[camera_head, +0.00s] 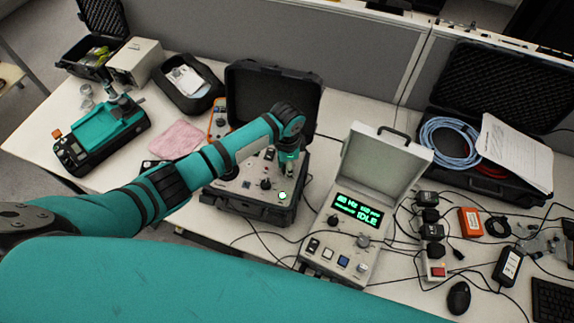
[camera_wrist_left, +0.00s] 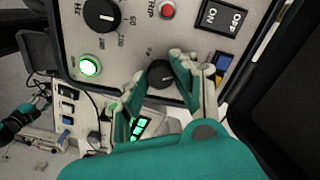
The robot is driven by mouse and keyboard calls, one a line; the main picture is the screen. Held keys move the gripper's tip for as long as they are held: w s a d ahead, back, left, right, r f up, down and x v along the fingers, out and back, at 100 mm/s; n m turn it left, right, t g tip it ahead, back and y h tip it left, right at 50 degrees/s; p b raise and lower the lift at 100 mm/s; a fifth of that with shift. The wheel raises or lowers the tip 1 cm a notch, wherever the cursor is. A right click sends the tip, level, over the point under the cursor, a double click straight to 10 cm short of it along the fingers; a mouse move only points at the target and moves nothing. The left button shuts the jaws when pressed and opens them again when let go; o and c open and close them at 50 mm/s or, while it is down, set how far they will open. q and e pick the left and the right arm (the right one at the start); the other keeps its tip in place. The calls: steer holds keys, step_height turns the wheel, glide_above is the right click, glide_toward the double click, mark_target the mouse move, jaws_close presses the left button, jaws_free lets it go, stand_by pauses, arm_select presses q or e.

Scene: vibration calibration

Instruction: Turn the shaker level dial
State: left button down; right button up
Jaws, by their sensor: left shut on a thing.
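The shaker is the open black case (camera_head: 238,208) on the bench, with a grey control panel. In the left wrist view, the level dial (camera_wrist_left: 160,75) is a small black knob on that panel (camera_wrist_left: 135,62). My left gripper (camera_head: 290,172) reaches down to the panel's right side. In the left wrist view, its fingers (camera_wrist_left: 158,88) stand on either side of the dial, shut on it. In the head view the gripper hides the dial. A lit green button (camera_wrist_left: 90,66) and a larger Hz knob (camera_wrist_left: 102,14) sit beside it. My right gripper is not seen.
A grey controller box (camera_head: 340,240) with its lid up and a green display reading IDLE stands right of the shaker. Cables and several small adapters lie farther right, with a mouse (camera_head: 458,297). A teal device (camera_head: 100,135) stands at the left.

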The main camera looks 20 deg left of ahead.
arm_select(q)
steer(key=m, duration=0.4)
steer(key=shift+w+r+m, duration=0.1)
steer(key=shift+w+m, duration=0.05)
steer(key=shift+m, duration=0.25)
stand_by(0.4)
steer(key=c, duration=1)
jaws_free()
step_height(320, 180, up, 12)
